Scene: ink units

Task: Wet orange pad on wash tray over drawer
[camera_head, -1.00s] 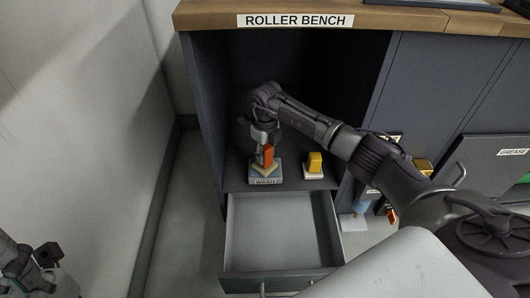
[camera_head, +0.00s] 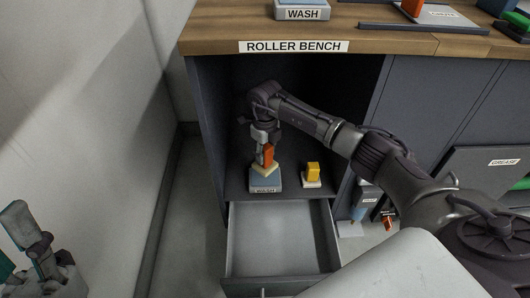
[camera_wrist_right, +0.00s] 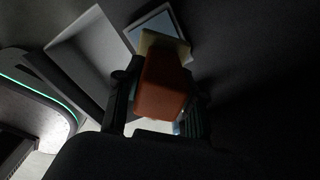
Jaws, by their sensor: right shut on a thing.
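The orange pad has an orange block handle (camera_head: 268,155) and a pale yellow base (camera_head: 262,168). My right gripper (camera_head: 266,147) is shut on the orange handle. The pad is over the grey-blue tray labelled WASH (camera_head: 266,185) in the bench opening; whether the base touches the tray is hard to tell. In the right wrist view the orange handle (camera_wrist_right: 163,85) is between the fingers, the pale base (camera_wrist_right: 165,42) beyond it and the tray (camera_wrist_right: 148,24) behind. The drawer (camera_head: 280,240) below is open and looks empty. My left gripper (camera_head: 33,238) is at the lower left, its fingers unclear.
A yellow-handled pad (camera_head: 312,170) stands right of the tray. More items hang or lie near the cabinet at right (camera_head: 366,198). Another WASH tray (camera_head: 301,12) is on the bench top (camera_head: 215,28). A wall is close on the left.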

